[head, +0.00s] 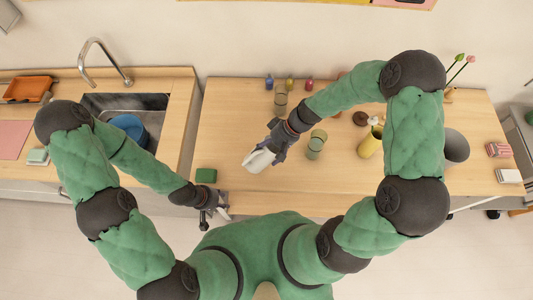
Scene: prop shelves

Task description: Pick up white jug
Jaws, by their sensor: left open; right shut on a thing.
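The white jug (258,160) is at the middle of the wooden table, at the end of my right arm. My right gripper (270,152) is shut on it, and the gripper covers part of it. The jug looks tilted; whether it touches the table is hard to tell from above. My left gripper (216,208) is open and empty near the table's front left edge, well apart from the jug.
A green block (206,175) lies at the table's left edge. A greenish glass (316,144), a clear glass (280,101) and a yellow jug (369,143) stand nearby. Small bottles (290,83) line the back. A sink (140,104) is at left. The table's front centre is clear.

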